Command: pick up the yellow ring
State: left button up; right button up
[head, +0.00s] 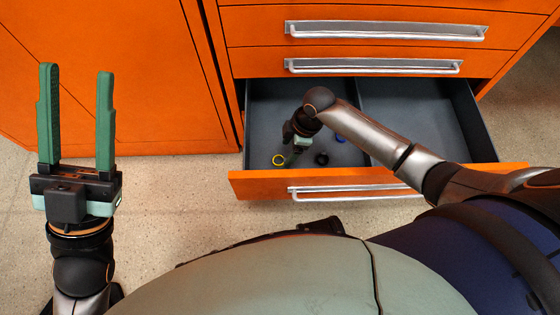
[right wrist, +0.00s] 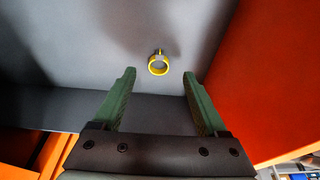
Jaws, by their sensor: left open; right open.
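The yellow ring (head: 279,160) lies on the floor of the open drawer, in its front left part. In the right wrist view the yellow ring (right wrist: 158,66) is ahead of the fingertips, roughly centred between them and apart from them. My right gripper (right wrist: 158,80) is open and empty; in the head view it (head: 292,156) reaches down into the drawer beside the ring, partly hidden by my own wrist. My left gripper (head: 76,75) is open and empty, over the floor at the left, away from the drawer.
The orange drawer (head: 250,187) is pulled out of an orange cabinet, with its handle at the front. A black ring (head: 321,159) and a blue thing (head: 341,139) lie to the right of the yellow ring. A divider splits the drawer; its right compartment looks empty. Closed drawers are above.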

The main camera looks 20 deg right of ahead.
aim_at(281, 160)
jog(key=b+x, duration=0.3)
jog(key=x, duration=0.2)
jog(key=shift+w+a, duration=0.1)
jog(key=shift+w, duration=0.05)
jog(key=shift+r, duration=0.1)
jog(key=shift+c, duration=0.3)
grip_shut()
